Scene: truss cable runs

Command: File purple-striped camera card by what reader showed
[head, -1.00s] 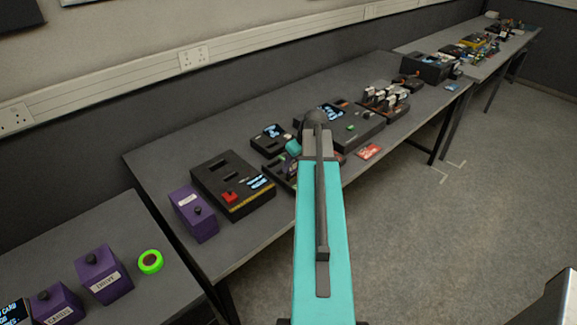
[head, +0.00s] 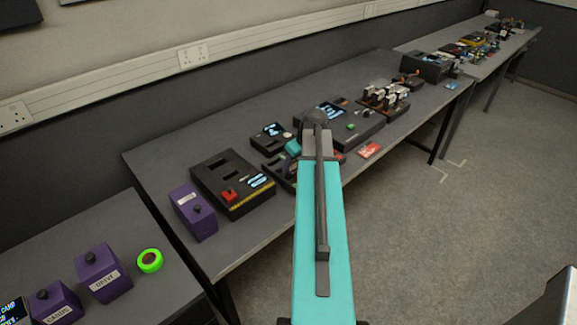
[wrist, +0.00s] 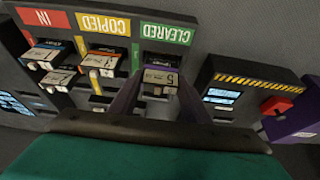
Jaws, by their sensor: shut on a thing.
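In the wrist view, which shows the scene upside down, a card with a purple stripe and a pale label (wrist: 160,77) sits at the mouth of the slot under the green CLEARED label (wrist: 166,33). My gripper (wrist: 159,92) is shut on it, one finger at each side. I cannot tell how deep the card sits. The card rack (wrist: 110,55) also has a yellow COPIED label (wrist: 103,24) and a red IN label (wrist: 44,18), with other cards in the slots below both.
Beside the rack stands a black box with a screen and red button (wrist: 277,105), also in the head view (head: 233,185). A purple box (head: 193,212) is next to it. A red card (head: 370,150) lies near the table's front edge. Other devices stand close behind.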

